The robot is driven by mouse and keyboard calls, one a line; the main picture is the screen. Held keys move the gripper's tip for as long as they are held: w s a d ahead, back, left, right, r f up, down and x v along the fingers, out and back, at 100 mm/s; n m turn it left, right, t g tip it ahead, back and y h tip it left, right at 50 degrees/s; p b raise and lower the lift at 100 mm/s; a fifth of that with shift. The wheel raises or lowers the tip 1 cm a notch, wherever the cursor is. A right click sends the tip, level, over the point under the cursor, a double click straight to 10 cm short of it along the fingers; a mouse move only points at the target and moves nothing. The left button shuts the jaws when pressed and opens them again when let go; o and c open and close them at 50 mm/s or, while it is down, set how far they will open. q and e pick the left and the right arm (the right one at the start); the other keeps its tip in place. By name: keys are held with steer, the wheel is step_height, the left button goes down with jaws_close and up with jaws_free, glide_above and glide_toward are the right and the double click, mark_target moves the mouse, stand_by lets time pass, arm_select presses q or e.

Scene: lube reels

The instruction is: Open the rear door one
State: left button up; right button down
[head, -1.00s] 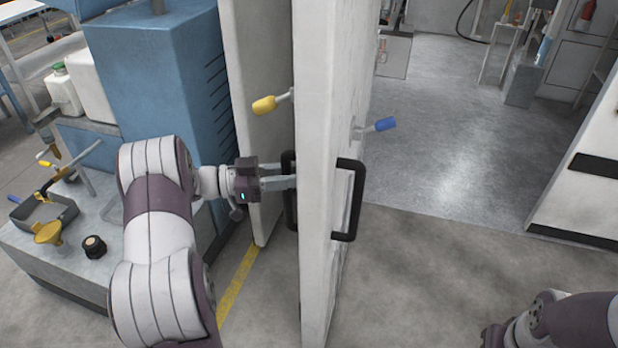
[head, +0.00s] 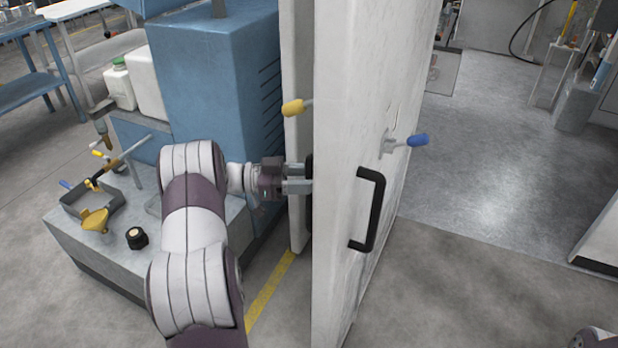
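The white door (head: 345,120) stands open, swung out towards me, with its near edge facing me. A black handle (head: 373,210) is on its right face, with a blue-tipped lever (head: 415,141) above. A second black handle (head: 308,200) is on the left face, mostly hidden by the door edge. A yellow-tipped lever (head: 296,107) is above that one. My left gripper (head: 300,179) is at the left-face handle, its two fingers a small gap apart and appearing closed around the bar; the tips are partly hidden. My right gripper is out of view.
Another white panel (head: 298,150) stands behind the door. The floor (head: 480,290) to the right is clear.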

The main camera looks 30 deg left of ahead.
arm_select(q)
steer(key=b+v, duration=0.1)
steer(key=v, duration=1.1)
steer(key=shift+s+a, duration=0.2)
steer(key=shift+a, duration=0.1)
